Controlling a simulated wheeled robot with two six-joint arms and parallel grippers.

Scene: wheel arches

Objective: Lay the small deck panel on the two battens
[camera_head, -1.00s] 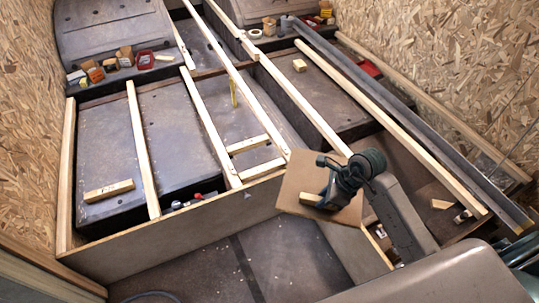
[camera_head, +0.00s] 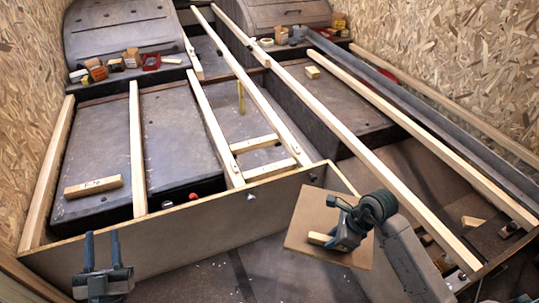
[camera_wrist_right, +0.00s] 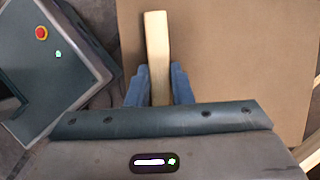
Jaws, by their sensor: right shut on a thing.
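The small deck panel (camera_head: 306,213) is a brown square board, off the floor at lower right of centre in the head view, in front of the front board. A pale wooden strip (camera_wrist_right: 157,50) stands on its face. My right gripper (camera_head: 338,236) is shut on this strip and holds the panel tilted. In the right wrist view the fingers (camera_wrist_right: 158,88) flank the strip and the panel (camera_wrist_right: 235,60) fills the upper right. The two short battens (camera_head: 254,144) (camera_head: 270,170) lie between long rails, bare on top. My left gripper (camera_head: 102,240) is open and empty at lower left.
Long pale rails (camera_head: 138,150) run front to back. The front board (camera_head: 190,222) stands between the panel and the battens. A loose wood block (camera_head: 93,186) lies on the left bay. Small boxes and tins (camera_head: 115,64) sit at the back. OSB walls close both sides.

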